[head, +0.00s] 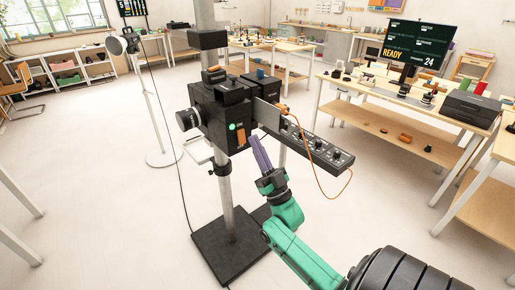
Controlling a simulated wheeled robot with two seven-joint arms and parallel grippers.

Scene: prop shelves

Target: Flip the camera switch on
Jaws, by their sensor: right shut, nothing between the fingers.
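A black camera (222,110) is mounted on a grey post in the middle of the head view, its lens facing left. Its near side carries a lit green light (232,127) and an upright orange part (241,138), which looks like the switch. Whether the switch is up or down is too small to tell. My right gripper (257,141) has purple fingers, shut and empty, pointing up just right of the orange part. I cannot tell whether the fingertips touch the camera. My left gripper is not in view.
A control panel with knobs (318,149) juts out right of the camera, with an orange cable (312,166) hanging in a loop. The post stands on a black base plate (222,252). A lamp stand (157,104) is at left. A wooden bench (386,97) with a screen is at right.

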